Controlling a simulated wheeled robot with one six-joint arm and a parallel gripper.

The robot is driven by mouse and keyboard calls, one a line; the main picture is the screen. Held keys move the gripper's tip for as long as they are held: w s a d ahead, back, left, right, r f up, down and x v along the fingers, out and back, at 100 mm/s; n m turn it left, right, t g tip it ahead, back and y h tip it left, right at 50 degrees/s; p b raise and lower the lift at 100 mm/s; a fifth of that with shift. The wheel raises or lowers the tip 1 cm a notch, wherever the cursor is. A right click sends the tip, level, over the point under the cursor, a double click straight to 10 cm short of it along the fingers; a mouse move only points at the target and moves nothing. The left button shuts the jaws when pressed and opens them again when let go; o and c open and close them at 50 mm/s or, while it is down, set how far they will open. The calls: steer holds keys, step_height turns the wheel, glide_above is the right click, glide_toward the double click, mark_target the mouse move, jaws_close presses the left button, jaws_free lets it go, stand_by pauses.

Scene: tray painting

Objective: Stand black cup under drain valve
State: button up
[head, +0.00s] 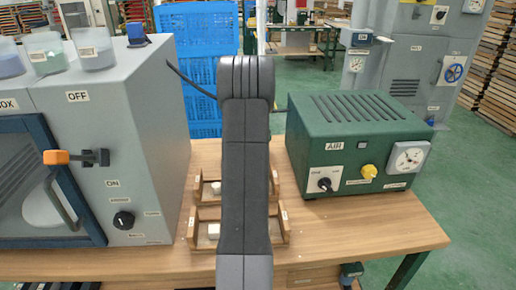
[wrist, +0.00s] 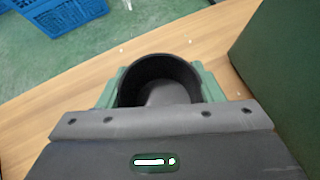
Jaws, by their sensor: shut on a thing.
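The black cup (wrist: 128,90) shows in the wrist view with its round open mouth facing the camera. A pale grey patch shows inside it. My gripper (wrist: 165,92) is shut on the cup, with a green finger on each side of it. The cup is over or on the wooden table; I cannot tell which. In the head view my arm hides the gripper and cup. A small dark green fitting (head: 351,270) sits below the table's front edge at right; I cannot tell whether it is the drain valve.
A grey cabinet (head: 157,120) stands left on the table (head: 380,235). A green AIR box (head: 340,150) with dials stands right. Wooden racks (head: 205,215) with white pieces sit behind my arm. A blue crate stack (head: 190,85) stands beyond. The front right tabletop is clear.

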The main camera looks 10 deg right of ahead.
steer(key=shift+f, duration=1.25)
steer(key=shift+f+b, duration=0.1)
steer(key=shift+b, duration=0.25)
steer(key=shift+f, duration=0.15)
steer(key=o, duration=1.1)
steer(key=shift+c, duration=0.2)
